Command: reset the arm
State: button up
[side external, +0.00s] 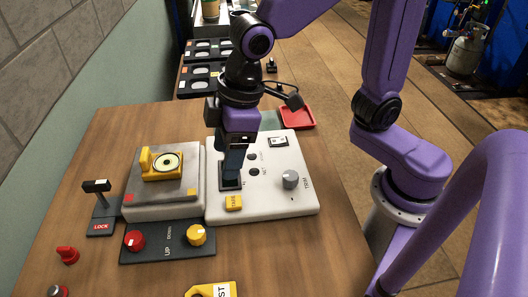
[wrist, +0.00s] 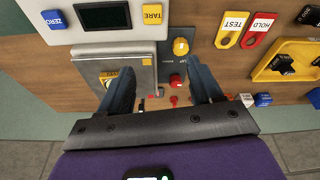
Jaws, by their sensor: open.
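My gripper (side external: 233,172) points down over the white console (side external: 300,205) in the side view. Its fingers are in front of a dark panel there, close to the yellow TARE button (side external: 233,203); whether they touch the console cannot be told. In the wrist view my gripper (wrist: 160,88) has its two blue-grey fingers spread well apart, with nothing held between them. The grey weighing plate (wrist: 118,72) shows behind the left finger, and a red knob (wrist: 176,81) shows between the fingers.
The scale platform (side external: 160,205) carries a yellow piece with a round dial (side external: 166,162). A LOCK lever (side external: 98,187), a red knob (side external: 134,240) and a yellow knob (side external: 196,235) stand nearby. A red tray (side external: 298,117) lies behind. The table's left part is mostly bare.

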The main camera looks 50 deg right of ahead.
jog(key=s+d+f+h, duration=0.1)
jog(key=s+d, duration=0.5)
jog(key=d, duration=0.3)
jog(key=s+d+f+n+g, duration=0.1)
jog(key=s+d+f, duration=0.1)
jog(key=s+d, duration=0.4)
jog(key=d, duration=0.3)
jog(key=shift+s+f+n+g+h, duration=0.15)
jog(key=shift+s+n+g+h, duration=0.15)
jog(key=shift+s+h, duration=0.1)
